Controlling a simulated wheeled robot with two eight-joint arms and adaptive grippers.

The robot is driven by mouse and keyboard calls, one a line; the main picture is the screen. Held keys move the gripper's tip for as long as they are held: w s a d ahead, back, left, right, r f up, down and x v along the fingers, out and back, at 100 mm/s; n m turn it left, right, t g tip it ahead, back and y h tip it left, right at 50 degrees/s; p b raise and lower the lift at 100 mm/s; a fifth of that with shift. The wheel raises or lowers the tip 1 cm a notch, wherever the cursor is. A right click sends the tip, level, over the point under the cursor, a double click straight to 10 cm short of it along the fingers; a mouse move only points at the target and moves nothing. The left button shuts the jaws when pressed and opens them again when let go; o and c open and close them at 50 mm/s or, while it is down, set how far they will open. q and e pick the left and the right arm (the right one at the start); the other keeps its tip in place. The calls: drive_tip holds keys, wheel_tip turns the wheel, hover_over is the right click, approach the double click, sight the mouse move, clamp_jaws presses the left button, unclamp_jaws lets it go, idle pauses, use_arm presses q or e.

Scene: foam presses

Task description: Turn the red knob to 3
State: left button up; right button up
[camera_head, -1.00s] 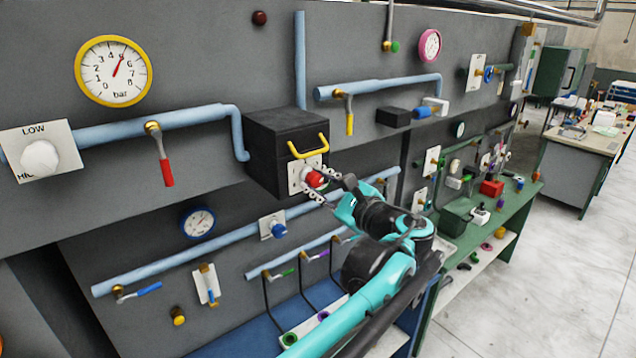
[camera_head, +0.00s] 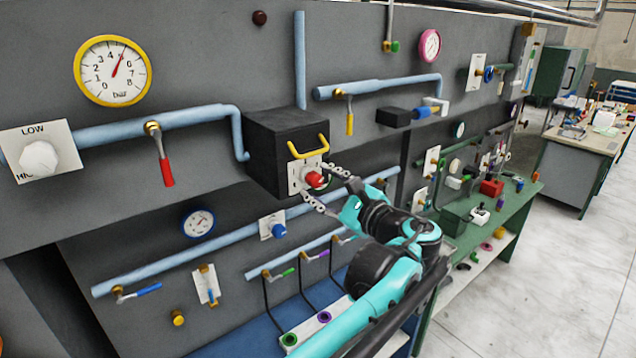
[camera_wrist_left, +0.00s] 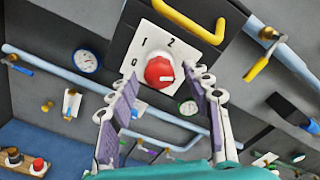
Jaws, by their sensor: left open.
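The red knob (camera_head: 314,180) sits on a white dial plate (camera_head: 296,178) on the front of a black box (camera_head: 272,150). In the left wrist view the knob (camera_wrist_left: 157,72) has a pale mark on its lower right, and the plate (camera_wrist_left: 152,38) shows 0, 1 and 2. The rest of the scale I cannot read. My left gripper (camera_head: 322,187) is open just in front of the knob. In the left wrist view its fingers (camera_wrist_left: 160,82) lie on either side of the knob, apart from it. My right gripper is in neither view.
Blue pipes (camera_head: 190,117), a yellow-rimmed gauge (camera_head: 113,70), and a red-handled lever (camera_head: 165,170) are on the grey wall. A green bench (camera_head: 515,200) stands to the right.

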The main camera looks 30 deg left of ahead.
use_arm(q)
drive_tip(key=v, duration=1)
drive_tip(key=shift+s+d, duration=0.15)
drive_tip(key=shift+d, duration=0.2)
drive_tip(key=s+a+f+n+g+h+b, duration=0.1)
drive_tip(key=s+a+f+n+h+b, duration=0.3)
drive_tip(key=f, duration=0.7)
drive_tip(key=s+d+f+m+h+b, duration=0.1)
drive_tip(key=f+b, duration=0.6)
drive_tip(key=f, duration=0.5)
drive_tip(key=s+a+f+n+g+h+b, duration=0.1)
drive_tip(key=s+a+f+n+h+b, duration=0.3)
drive_tip(key=f, duration=0.7)
drive_tip(key=s+d+f+n+h+b, duration=0.1)
drive_tip(key=d+f+n+h+b, duration=0.1)
drive_tip(key=f+b, duration=0.3)
drive_tip(key=s+d+f+n+t+h+b, duration=0.1)
drive_tip(key=d+f+b, duration=0.4)
drive_tip(key=f, duration=0.8)
drive_tip(key=s+d+f+n+t+h+b, duration=0.1)
drive_tip(key=s+d+f+n+h+b, duration=0.2)
drive_tip(key=f+b, duration=0.3)
wheel_tip(320, 180, down, 4)
drive_tip(key=shift+s+d+r+n+h, duration=0.1)
drive_tip(key=shift+s+d+n+h, duration=0.1)
drive_tip(key=shift+d+n+h, duration=0.5)
